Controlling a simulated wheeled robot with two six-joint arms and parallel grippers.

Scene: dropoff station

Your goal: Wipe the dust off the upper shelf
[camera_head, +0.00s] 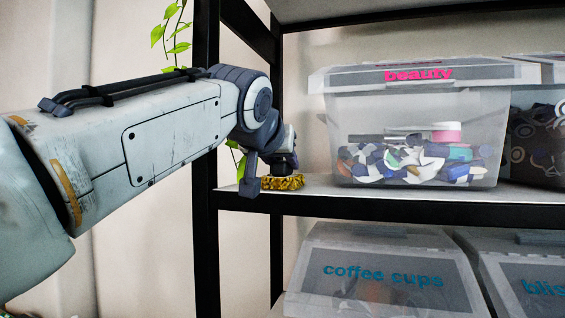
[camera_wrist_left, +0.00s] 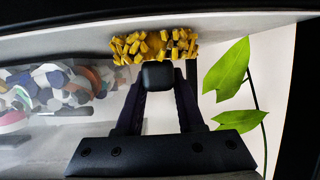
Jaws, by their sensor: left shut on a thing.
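My left gripper (camera_head: 268,178) reaches in from the left to the left end of the upper shelf (camera_head: 400,197). It is shut on a yellow, shaggy duster or sponge (camera_head: 284,183), which is at the white shelf surface near the front edge. In the left wrist view the yellow duster (camera_wrist_left: 153,45) shows beyond the fingers (camera_wrist_left: 158,76) and appears to touch the shelf surface (camera_wrist_left: 60,38). I cannot make out any dust on the shelf. My right gripper is in neither view.
A clear bin labelled "beauty" (camera_head: 415,115) stands on the shelf just right of the duster, with another bin (camera_head: 538,130) beyond. A "coffee cups" bin (camera_head: 385,275) sits below. A black post (camera_head: 205,140) and green leaves (camera_head: 178,47) are at the left.

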